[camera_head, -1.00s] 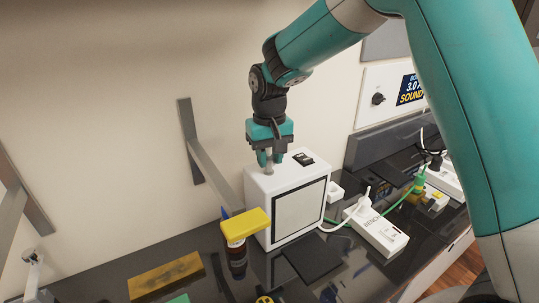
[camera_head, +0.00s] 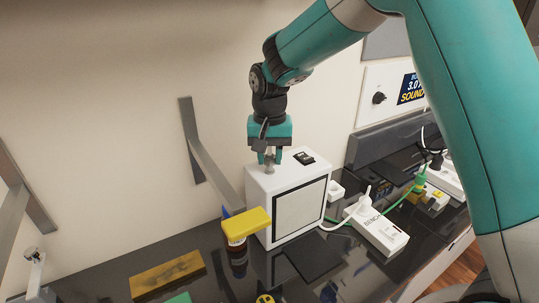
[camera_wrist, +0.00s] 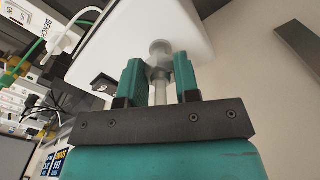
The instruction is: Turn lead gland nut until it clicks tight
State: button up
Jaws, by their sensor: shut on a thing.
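A white box (camera_head: 258,195) with a framed grey front panel stands on the dark bench. The lead gland nut (camera_head: 269,169) is a small grey piece on its top, at the left side. My gripper (camera_head: 269,160) points straight down over it, with its fingers around the nut. In the wrist view my gripper (camera_wrist: 158,72) has one teal finger on each side of the grey gland nut (camera_wrist: 160,48), shut on it. A thin grey stem shows between the fingers. The nut's contact with the box is partly hidden by the fingers.
A black switch (camera_head: 303,157) is on the box top beside my gripper. A white power strip (camera_head: 375,232) with cables lies right. A brownish-yellow block (camera_head: 167,274) lies at front left.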

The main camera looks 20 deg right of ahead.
aim_at(270, 157)
jog(key=o, duration=0.9)
notch_tip(270, 157, up, 18)
jog(key=b, duration=0.2)
jog(key=shift+f+b, duration=0.25)
jog(key=shift+b, duration=0.15)
jog(key=shift+s, duration=0.1)
jog(key=s+a+f+n+y, duration=0.1)
jog(key=s+f+n, duration=0.2)
jog(key=s, duration=0.6)
jog(key=s+a+f+n+y+b, duration=0.1)
jog(key=s+f+n, duration=0.3)
jog(key=s, duration=0.6)
jog(key=s+a+f+n+y, duration=0.2)
jog(key=s+f+n, duration=0.2)
jog(key=s, duration=0.5)
jog(key=shift+s+a+f, duration=0.1)
jog(key=shift+s+f, duration=0.1)
jog(key=shift+f, duration=0.25)
jog(key=shift+s+f, duration=0.2)
jog(key=shift+f, duration=0.25)
